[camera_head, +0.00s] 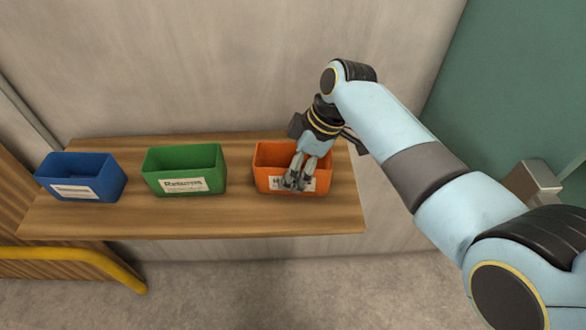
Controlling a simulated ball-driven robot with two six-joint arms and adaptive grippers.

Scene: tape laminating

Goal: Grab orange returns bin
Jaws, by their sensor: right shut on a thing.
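The orange bin (264,156) stands upright at the right end of a wooden shelf. A white label is on its front, partly covered by my fingers, so I cannot read it. My right gripper (294,184) reaches down over the bin from the right and is shut on its front wall. The bin appears to rest on the shelf. A green bin (184,158) to its left has a white label that seems to read "Returns". My left gripper is not in view.
The wooden shelf (240,222) is fixed along a grey wall. A blue bin (82,166) stands at its left end. A yellow rail (85,254) runs below the shelf at the left. A metal box (533,181) is at the right. The shelf is bare between the bins.

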